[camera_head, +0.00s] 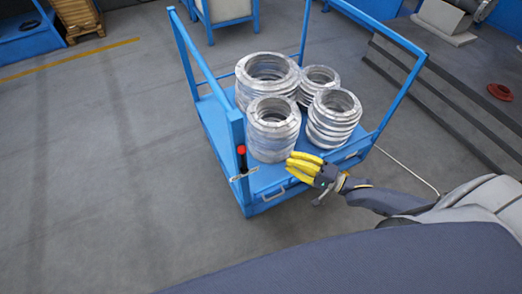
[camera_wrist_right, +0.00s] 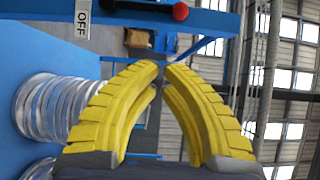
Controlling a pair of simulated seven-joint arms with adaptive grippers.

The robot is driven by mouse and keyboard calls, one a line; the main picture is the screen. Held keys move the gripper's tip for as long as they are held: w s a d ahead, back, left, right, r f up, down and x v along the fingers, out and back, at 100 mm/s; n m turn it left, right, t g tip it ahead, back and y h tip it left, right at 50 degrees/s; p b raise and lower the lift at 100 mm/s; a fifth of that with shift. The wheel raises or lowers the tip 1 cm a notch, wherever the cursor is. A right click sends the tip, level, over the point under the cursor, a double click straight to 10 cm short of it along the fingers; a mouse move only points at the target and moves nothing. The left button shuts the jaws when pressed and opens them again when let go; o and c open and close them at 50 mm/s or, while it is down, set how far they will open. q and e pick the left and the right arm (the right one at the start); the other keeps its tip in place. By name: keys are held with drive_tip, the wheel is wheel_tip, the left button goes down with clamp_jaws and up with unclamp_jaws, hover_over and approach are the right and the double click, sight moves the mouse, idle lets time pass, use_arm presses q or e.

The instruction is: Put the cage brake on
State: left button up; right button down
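The cage is a blue wheeled frame (camera_head: 208,110) with rings on its deck. Its brake is a lever with a red knob (camera_head: 241,150) at the near left corner post. In the right wrist view the red knob (camera_wrist_right: 180,11) is at the top, at the end of a dark lever. A white label reading OFF (camera_wrist_right: 82,17) is left of it. My right gripper (camera_head: 292,166) has yellow fingers and is right of the knob, apart from it. In the right wrist view the fingertips (camera_wrist_right: 163,66) meet closely, with nothing between them. My left gripper is not in view.
Several stacks of silver rings (camera_head: 273,130) stand on the cage deck, close behind my right gripper. A thin rail (camera_head: 410,170) runs right of the cage. Dark steps (camera_head: 440,100) are at the right. The grey floor (camera_head: 100,180) at the left is clear.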

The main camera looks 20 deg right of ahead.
sight(243, 158)
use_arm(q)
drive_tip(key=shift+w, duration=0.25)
use_arm(e)
drive_tip(key=s+a+x, duration=0.1)
drive_tip(key=a+x, duration=0.1)
drive_tip(key=x, duration=1)
drive_tip(key=shift+a, duration=0.3)
drive_tip(key=shift+s, duration=0.15)
